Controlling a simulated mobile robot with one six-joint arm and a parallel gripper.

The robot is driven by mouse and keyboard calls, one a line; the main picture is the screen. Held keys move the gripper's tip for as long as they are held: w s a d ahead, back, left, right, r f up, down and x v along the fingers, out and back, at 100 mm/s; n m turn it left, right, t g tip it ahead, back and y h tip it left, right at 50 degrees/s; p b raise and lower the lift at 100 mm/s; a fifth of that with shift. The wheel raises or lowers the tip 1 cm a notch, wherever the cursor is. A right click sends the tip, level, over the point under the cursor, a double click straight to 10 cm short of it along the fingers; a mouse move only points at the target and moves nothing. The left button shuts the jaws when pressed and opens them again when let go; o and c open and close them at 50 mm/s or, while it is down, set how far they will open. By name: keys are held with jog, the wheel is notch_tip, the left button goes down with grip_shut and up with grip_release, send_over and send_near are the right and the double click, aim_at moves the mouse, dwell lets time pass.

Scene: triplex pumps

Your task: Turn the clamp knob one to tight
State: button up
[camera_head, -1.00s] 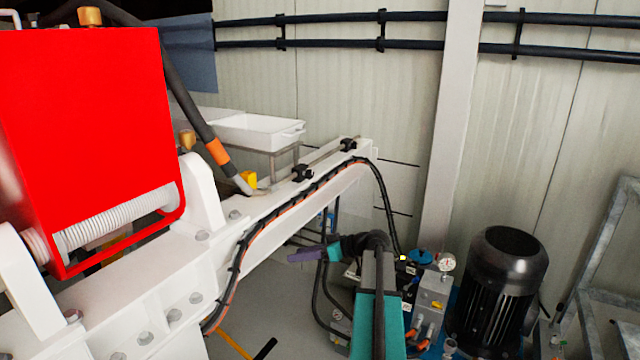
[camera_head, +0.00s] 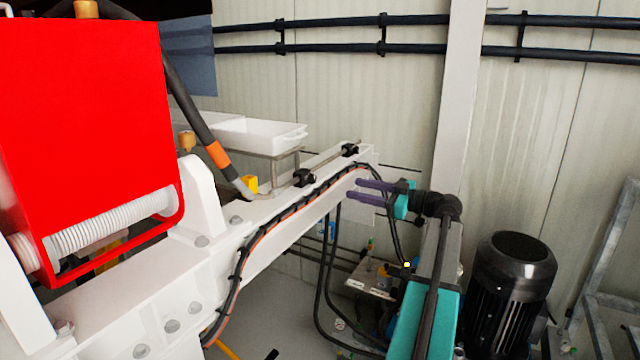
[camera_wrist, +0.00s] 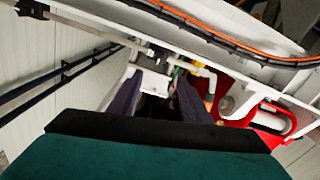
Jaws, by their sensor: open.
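Two black clamp knobs sit on the thin rod along the white beam (camera_head: 262,222) in the head view. One knob (camera_head: 304,178) is nearer, and the other knob (camera_head: 349,150) is near the beam's far end. I cannot tell which is knob one. My gripper (camera_head: 353,189) has two purple fingers, apart and empty, pointing left beside the far part of the beam. It appears below and right of the far knob, not touching it. In the wrist view, the open fingers (camera_wrist: 156,88) frame a white tray, and a dark knob-like shape (camera_wrist: 32,8) shows at upper left.
A black cable bundle (camera_head: 290,222) runs along the beam's side and hangs down at its end. A white tray (camera_head: 262,133) stands behind the beam. A red box (camera_head: 80,130) is at left. A black motor (camera_head: 505,290) stands at right, and black pipes (camera_head: 330,46) cross the wall.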

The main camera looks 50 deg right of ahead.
aim_at(314, 180)
jog(key=shift+w+d, duration=0.1)
jog(key=p+x, duration=0.1)
jog(key=x, duration=1.2)
jog(key=shift+w+p, duration=0.25)
jog(key=shift+p, duration=0.05)
jog(key=c, duration=0.9)
jog(key=shift+a+f, duration=0.1)
jog(key=shift+a, duration=0.7)
jog(key=shift+c, duration=0.7)
jog(key=shift+d, duration=0.55)
jog(key=shift+d, duration=0.1)
